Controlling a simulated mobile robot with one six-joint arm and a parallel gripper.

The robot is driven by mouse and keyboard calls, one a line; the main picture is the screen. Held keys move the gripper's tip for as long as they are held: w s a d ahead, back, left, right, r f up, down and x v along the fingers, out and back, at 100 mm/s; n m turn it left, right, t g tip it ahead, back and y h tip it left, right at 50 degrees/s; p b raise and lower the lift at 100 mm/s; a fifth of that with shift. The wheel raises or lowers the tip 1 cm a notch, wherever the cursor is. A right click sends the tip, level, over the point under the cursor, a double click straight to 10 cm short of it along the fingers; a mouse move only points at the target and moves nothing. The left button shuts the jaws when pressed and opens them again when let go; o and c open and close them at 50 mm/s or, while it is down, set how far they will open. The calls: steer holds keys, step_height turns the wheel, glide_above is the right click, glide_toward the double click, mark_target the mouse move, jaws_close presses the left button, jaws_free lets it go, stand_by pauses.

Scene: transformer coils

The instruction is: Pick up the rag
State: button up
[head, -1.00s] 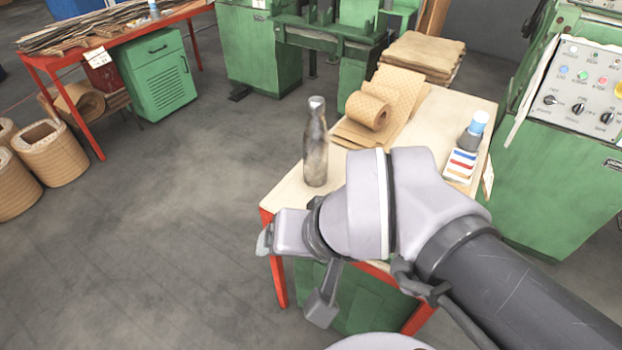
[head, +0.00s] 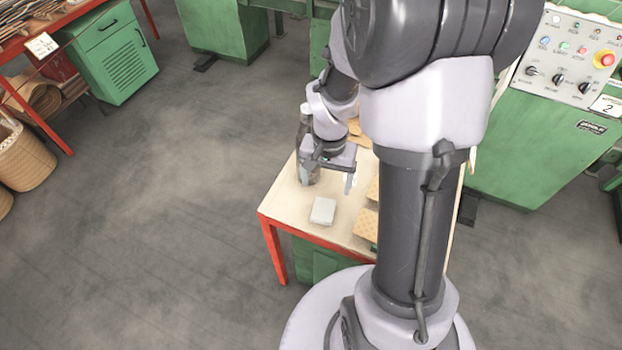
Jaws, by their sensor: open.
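A small light-grey folded piece, which looks like the rag (head: 323,211), lies flat on the pale table top (head: 283,207) near its front left. My gripper (head: 329,179) is open above the table, just behind and above the rag in the picture, and apart from it. One pale fingertip shows on the right; the left finger is hard to make out against a dark bottle (head: 303,129). The bottle stands upright behind my gripper and is partly hidden by it.
Tan patterned sheets (head: 366,224) lie right of the rag, partly hidden by my arm. A green machine with a control panel (head: 566,63) stands at the right. A green cabinet (head: 112,55) stands at the back left. The floor left of the table is clear.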

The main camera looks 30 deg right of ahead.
steer(key=b, duration=0.3)
glide_above(323, 209)
steer(key=f, duration=0.8)
steer(key=shift+s+f, duration=0.25)
steer(key=shift+f, duration=0.05)
steer(key=f+b, duration=0.2)
steer(key=f, duration=0.1)
steer(key=f+b, duration=0.1)
steer(key=f, duration=0.1)
steer(key=shift+w+d+f, duration=0.1)
steer(key=shift+w+f, duration=0.15)
steer(key=shift+w, duration=0.05)
steer(key=shift+r, duration=0.15)
steer(key=shift+c, duration=0.4)
steer(key=c, duration=1.4)
steer(key=shift+o, duration=0.2)
step_height(323, 209, up, 10)
steer(key=p, duration=0.4)
steer(key=shift+p, duration=0.4)
